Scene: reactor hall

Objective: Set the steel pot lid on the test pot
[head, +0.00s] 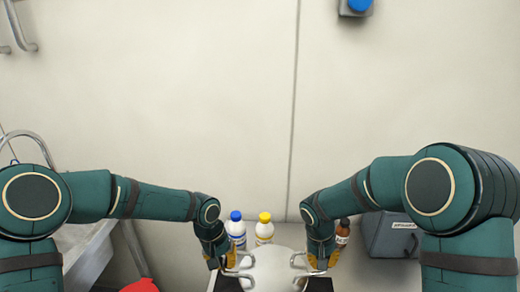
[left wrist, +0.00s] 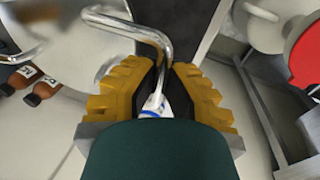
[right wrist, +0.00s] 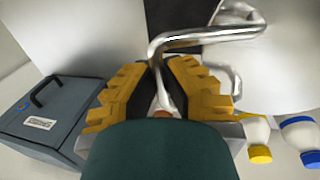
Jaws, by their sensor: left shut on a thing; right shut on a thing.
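A pale grey round-topped vessel or lid (head: 272,272) sits between my grippers at the bottom of the head view; I cannot tell if it is the test pot, the steel lid, or both together. Bent shiny rod handles stick out on both sides. My left gripper (head: 222,264) is shut on the left handle (left wrist: 140,27). My right gripper (head: 318,264) is shut on the right handle (right wrist: 215,38). The near side of the round thing is cut off in the head view. I cannot tell whether it rests on anything.
Behind it stand a blue-capped bottle (head: 236,228), a yellow-capped bottle (head: 264,228) and a brown bottle (head: 342,234). A grey box (head: 392,236) is on the right. A red thing (head: 141,286) and a metal bench (head: 88,255) are on the left. A wall closes the back.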

